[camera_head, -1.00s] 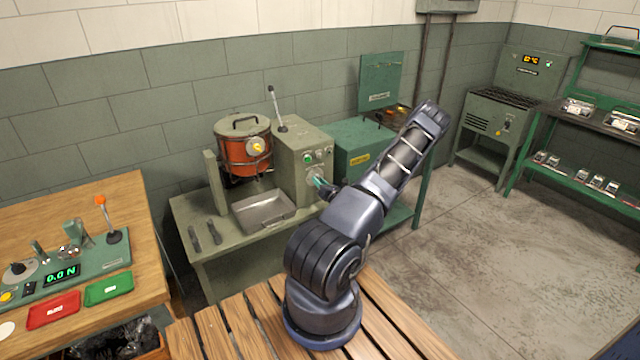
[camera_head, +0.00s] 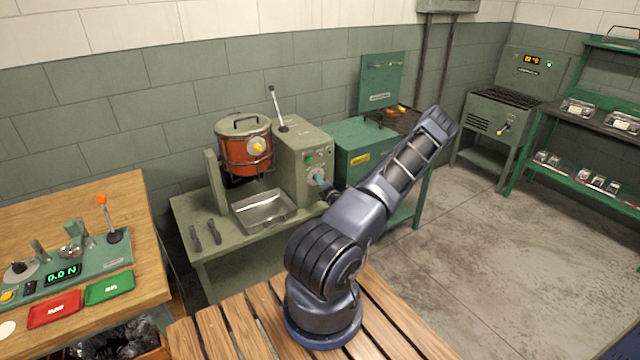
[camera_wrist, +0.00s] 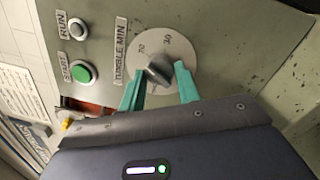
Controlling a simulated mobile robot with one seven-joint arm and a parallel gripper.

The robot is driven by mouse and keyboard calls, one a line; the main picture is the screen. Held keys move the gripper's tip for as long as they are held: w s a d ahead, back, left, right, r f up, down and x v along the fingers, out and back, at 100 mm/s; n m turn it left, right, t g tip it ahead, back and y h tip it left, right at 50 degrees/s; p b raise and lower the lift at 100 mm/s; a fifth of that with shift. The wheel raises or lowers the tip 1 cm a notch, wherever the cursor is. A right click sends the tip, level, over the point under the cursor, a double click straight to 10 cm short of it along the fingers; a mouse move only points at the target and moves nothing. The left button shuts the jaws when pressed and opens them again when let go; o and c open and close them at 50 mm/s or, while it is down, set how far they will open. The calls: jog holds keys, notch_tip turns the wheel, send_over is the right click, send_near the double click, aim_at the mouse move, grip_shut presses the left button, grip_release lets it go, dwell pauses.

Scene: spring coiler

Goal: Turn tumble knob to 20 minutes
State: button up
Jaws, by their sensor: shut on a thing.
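The tumble knob (camera_wrist: 160,70) is a dark grey knob on a pale round dial (camera_wrist: 184,50), beside a "TUMBLE MIN" label. Numbers show along the dial's upper part, one looking like 20; I cannot read the knob's exact setting. My gripper (camera_wrist: 159,80) has its teal fingers on either side of the knob and is shut on it. In the head view my gripper (camera_head: 322,182) is at the front of the green control box (camera_head: 290,160), and the arm partly hides this area.
A green START button (camera_wrist: 82,72) and a RUN lamp (camera_wrist: 77,29) sit left of the dial. The orange drum (camera_head: 246,153) and a metal tray (camera_head: 264,209) are left of the control box. A teal cabinet (camera_head: 350,140) stands to its right.

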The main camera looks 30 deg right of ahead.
dwell(0.4)
jog(key=o, duration=1)
jog(key=shift+c, duration=0.2)
jog(key=s+f, duration=0.1)
jog(key=s, duration=0.9)
jog(key=shift+s+a, duration=0.3)
jog(key=shift+s, duration=0.05)
